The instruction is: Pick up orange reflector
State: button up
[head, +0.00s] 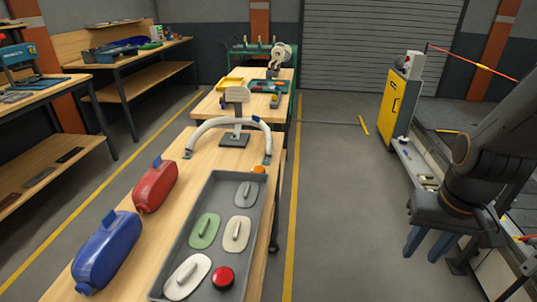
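A small orange reflector (259,169) lies on the wooden bench (150,222), just beyond the far edge of a grey tray (178,243) and near the right foot of a white arched bar (228,121). My gripper (421,254) hangs at the right of the head view, pointing down, with its two blue fingers apart and nothing between them. It is well to the right of the bench and clear of the reflector.
The tray holds several oval handled pieces, one green (205,231), and a round red piece (223,278). Red (156,187) and blue (106,250) canisters lie left of it. A yellow cabinet (397,104) stands at right. Open floor (335,200) lies between bench and arm.

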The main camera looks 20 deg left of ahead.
aim_at(256, 169)
jog(key=i, duration=2.5)
jog(key=u, duration=3.3)
